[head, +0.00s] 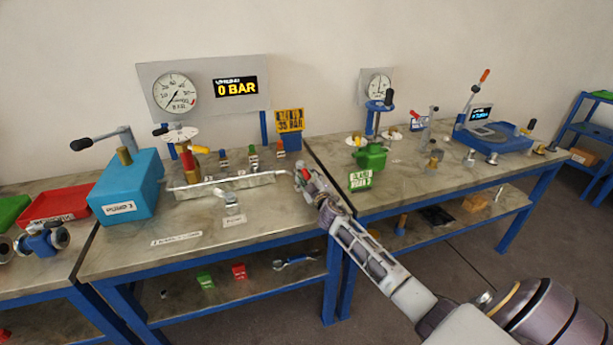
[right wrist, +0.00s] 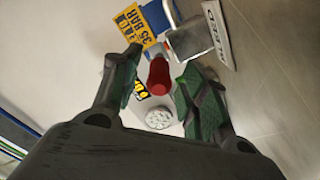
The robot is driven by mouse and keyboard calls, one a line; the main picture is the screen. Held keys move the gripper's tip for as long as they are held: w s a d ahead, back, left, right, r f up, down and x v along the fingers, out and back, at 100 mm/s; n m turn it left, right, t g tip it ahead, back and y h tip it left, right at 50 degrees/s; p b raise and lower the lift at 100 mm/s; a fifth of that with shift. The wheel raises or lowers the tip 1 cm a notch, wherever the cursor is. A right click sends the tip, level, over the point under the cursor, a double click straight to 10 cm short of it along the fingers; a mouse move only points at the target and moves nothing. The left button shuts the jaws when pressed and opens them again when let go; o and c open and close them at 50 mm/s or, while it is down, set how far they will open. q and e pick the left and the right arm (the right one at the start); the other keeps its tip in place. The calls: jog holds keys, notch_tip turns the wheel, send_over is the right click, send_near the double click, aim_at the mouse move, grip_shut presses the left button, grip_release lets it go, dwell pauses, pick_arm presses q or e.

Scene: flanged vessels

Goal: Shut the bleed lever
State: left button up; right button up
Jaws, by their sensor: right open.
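My right gripper (head: 304,178) is open at the right end of the silver manifold (head: 222,189), near the front right of the middle bench. In the right wrist view a red grip (right wrist: 159,76), which looks like the bleed lever's handle, shows between the two open fingers (right wrist: 152,90). I cannot tell whether either finger touches it. In the head view the gripper mostly hides the lever and only some red shows at the fingers. The lever's pivot and its angle cannot be made out. My left gripper is not in view.
The gauge panel (head: 145,75) behind reads 0 BAR. A yellow 35 BAR sign (head: 290,120) on a blue box stands behind the gripper. A blue pump (head: 128,185) is at the left. A green vessel (head: 371,158) stands on the right bench close to my forearm.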

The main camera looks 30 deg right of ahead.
jog(key=shift+x, duration=1)
grip_shut()
